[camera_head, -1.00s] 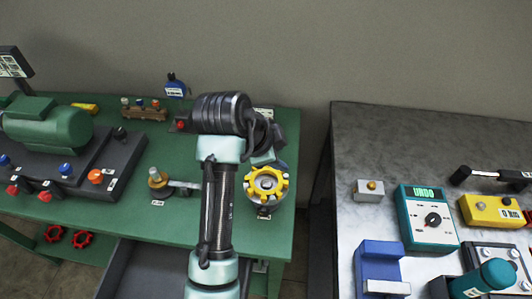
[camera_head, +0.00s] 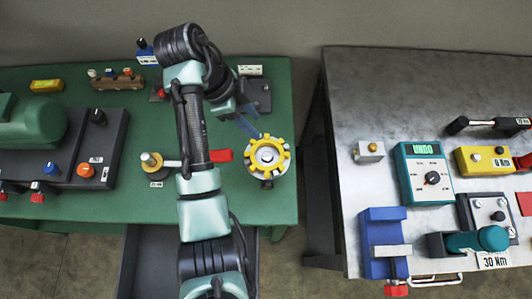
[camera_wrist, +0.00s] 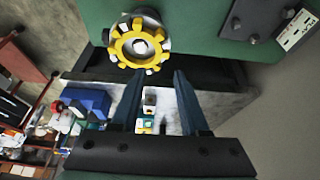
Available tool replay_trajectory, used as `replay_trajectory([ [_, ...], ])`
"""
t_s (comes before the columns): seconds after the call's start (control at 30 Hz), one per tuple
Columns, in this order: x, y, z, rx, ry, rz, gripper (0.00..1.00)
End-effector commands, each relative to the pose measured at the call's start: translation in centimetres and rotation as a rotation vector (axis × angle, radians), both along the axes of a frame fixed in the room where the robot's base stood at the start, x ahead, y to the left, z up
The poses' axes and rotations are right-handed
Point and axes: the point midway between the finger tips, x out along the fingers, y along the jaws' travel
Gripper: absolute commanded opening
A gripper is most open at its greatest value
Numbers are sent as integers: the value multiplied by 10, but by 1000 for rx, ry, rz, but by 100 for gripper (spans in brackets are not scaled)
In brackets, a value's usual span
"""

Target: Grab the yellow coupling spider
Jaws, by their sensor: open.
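The yellow coupling spider (camera_head: 253,166) is a toothed ring seated around a pale hub near the right edge of the green table. It also shows at the upper left of the wrist view (camera_wrist: 124,44), beyond the fingertips and left of them. My gripper (camera_head: 250,125) is above and just behind the spider in the head view, with its blue fingers pointing down toward it. In the wrist view the two fingers (camera_wrist: 154,75) are spread apart with nothing between them. The gripper and the spider look apart.
The green table (camera_head: 225,200) holds a brass-topped post (camera_head: 151,160) with a red-ended lever (camera_head: 220,155), left of the spider. A dark plate (camera_head: 257,95) lies behind it. A gap separates the grey table (camera_head: 350,90), which carries a teal meter (camera_head: 427,178) and a blue vise-like block (camera_head: 383,240).

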Motion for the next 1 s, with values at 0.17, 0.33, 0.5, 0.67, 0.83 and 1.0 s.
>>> replay_trajectory([
  [0.17,0,-9,-24,0,-2,-1,44],
  [0.33,1,-11,-28,1,-1,0,44],
  [0.5,2,-18,-48,0,4,1,44],
  [0.67,3,-25,-69,1,1,1,44],
  [0.83,4,-27,-75,2,-1,2,44],
  [1.0,4,-27,-75,2,-2,1,39],
])
